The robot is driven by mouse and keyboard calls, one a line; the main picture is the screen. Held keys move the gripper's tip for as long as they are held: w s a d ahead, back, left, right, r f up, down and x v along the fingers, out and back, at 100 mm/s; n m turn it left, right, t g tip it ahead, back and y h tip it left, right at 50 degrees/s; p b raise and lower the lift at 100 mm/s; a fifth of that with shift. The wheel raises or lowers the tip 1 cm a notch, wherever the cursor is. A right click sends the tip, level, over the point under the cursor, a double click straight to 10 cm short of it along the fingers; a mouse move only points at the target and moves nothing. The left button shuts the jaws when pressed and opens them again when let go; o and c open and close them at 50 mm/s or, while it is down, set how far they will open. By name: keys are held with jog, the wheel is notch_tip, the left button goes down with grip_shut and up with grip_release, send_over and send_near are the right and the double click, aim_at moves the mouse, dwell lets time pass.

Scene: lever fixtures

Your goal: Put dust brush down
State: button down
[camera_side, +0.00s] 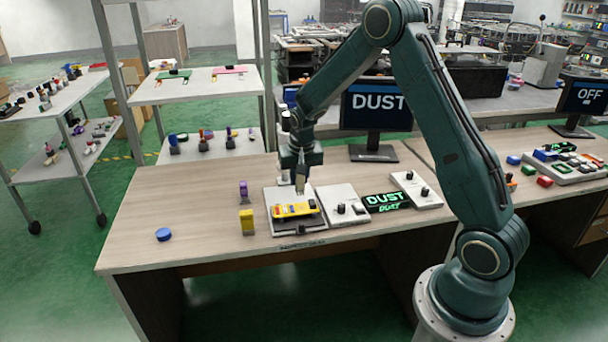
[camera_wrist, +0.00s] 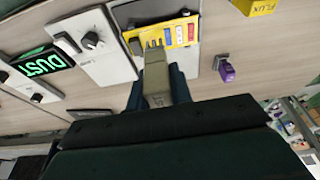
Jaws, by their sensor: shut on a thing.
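My gripper (camera_side: 300,170) is shut on the dust brush (camera_side: 300,185), a tan-grey block that points downward. In the wrist view the brush (camera_wrist: 157,75) sits between my dark blue fingers, and its comb-like bristle end is at the edge of a yellow device (camera_wrist: 175,35). The yellow device lies on a light plate (camera_side: 281,193) in the side view. The brush is over the device's far side; whether the bristles touch it I cannot tell.
A purple-topped item (camera_side: 243,190), a yellow block (camera_side: 246,222) and a blue disc (camera_side: 164,234) stand left of the plate. Knob panels (camera_side: 343,204) and a lit DUST sign (camera_side: 386,201) are to its right. A DUST monitor (camera_side: 376,108) stands behind. The table's left front is mostly clear.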

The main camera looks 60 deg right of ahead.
jog(key=w+a+r+n, duration=0.2)
jog(key=w+a+r, duration=0.1)
jog(key=w, duration=0.5)
jog(key=w+a+r+n, duration=0.2)
jog(key=w+r, duration=0.3)
jog(key=w, duration=0.3)
jog(key=shift+w+a+r+t+y, duration=0.2)
jog(key=shift+w+a+t+y, duration=0.1)
jog(key=shift+a+t+y, duration=0.15)
notch_tip(320, 180, down, 16)
jog(key=shift+r, duration=0.15)
jog(key=shift+f, duration=2.15)
jog(key=shift+f, duration=0.1)
